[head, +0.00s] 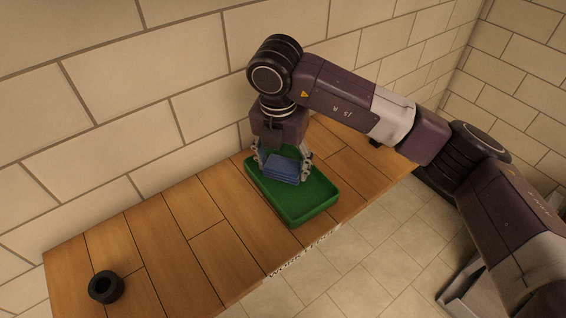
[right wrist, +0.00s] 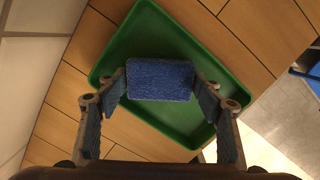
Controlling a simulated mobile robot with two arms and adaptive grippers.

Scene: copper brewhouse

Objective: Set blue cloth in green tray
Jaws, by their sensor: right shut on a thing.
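The blue cloth (head: 282,169) is a folded, thick block. My right gripper (head: 283,168) is shut on it, with one finger at each side. In the right wrist view the cloth (right wrist: 161,80) sits between the two fingertips (right wrist: 162,88). The green tray (head: 315,206) lies on the wooden bench, directly below the gripper. The cloth is over the tray's back-left part; I cannot tell whether it touches the tray floor. In the right wrist view the tray (right wrist: 140,40) surrounds the cloth and looks otherwise empty. My left gripper is not in view.
A black ring-shaped object (head: 106,287) sits on the wooden bench (head: 190,225) at the front left. The bench between it and the tray is clear. A tiled wall (head: 130,100) runs close behind the bench. A small dark item (head: 376,144) is at the bench's right end.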

